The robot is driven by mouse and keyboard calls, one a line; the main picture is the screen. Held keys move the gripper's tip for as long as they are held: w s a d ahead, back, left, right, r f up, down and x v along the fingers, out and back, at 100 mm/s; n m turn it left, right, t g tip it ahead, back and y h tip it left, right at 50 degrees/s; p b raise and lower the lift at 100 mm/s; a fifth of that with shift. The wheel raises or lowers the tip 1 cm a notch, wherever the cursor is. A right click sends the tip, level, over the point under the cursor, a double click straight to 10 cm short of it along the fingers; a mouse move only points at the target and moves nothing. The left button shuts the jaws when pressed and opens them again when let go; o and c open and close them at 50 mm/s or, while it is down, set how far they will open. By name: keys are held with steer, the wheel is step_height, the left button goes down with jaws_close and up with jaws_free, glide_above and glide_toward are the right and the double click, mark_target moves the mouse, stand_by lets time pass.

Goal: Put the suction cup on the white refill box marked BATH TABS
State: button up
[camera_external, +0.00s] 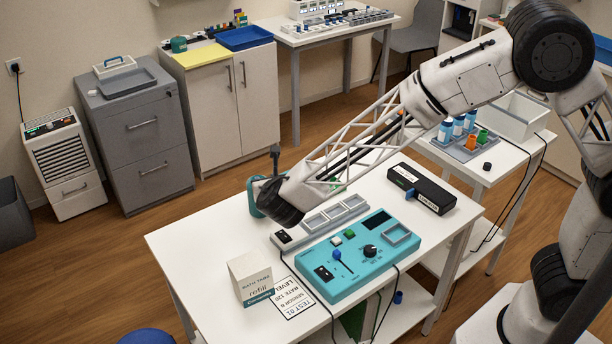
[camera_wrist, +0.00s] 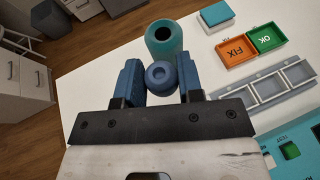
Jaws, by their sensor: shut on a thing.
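My gripper (camera_wrist: 161,82) has its two blue fingers on either side of a small round blue-grey piece with a hollow centre, which I take to be the suction cup (camera_wrist: 162,78). The fingers are shut on it. In the outside view the dark end of my arm hangs over the back left of the white table and hides the fingers and the cup. The white refill box (camera_external: 249,281) marked BATH TABS stands upright at the table's front left, nearer the camera than my gripper. It does not show in the wrist view.
A teal cylinder (camera_wrist: 164,38) stands just beyond the cup; I cannot tell whether they touch. A printed card (camera_external: 292,298) lies beside the box. A teal control panel (camera_external: 358,255) and a grey compartment tray (camera_wrist: 266,88) lie to the right. The table's left part is clear.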

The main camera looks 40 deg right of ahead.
step_height(320, 180, up, 3)
steer(key=n+y, duration=0.1)
steer(key=y, duration=0.1)
glide_above(250, 265)
steer(key=shift+f+t, duration=0.2)
steer(key=shift+t, duration=0.1)
steer(key=shift+f, duration=0.1)
steer(key=shift+f, duration=1.9)
steer(key=shift+f, duration=2)
steer(key=shift+f, duration=0.1)
steer(key=o, duration=0.9)
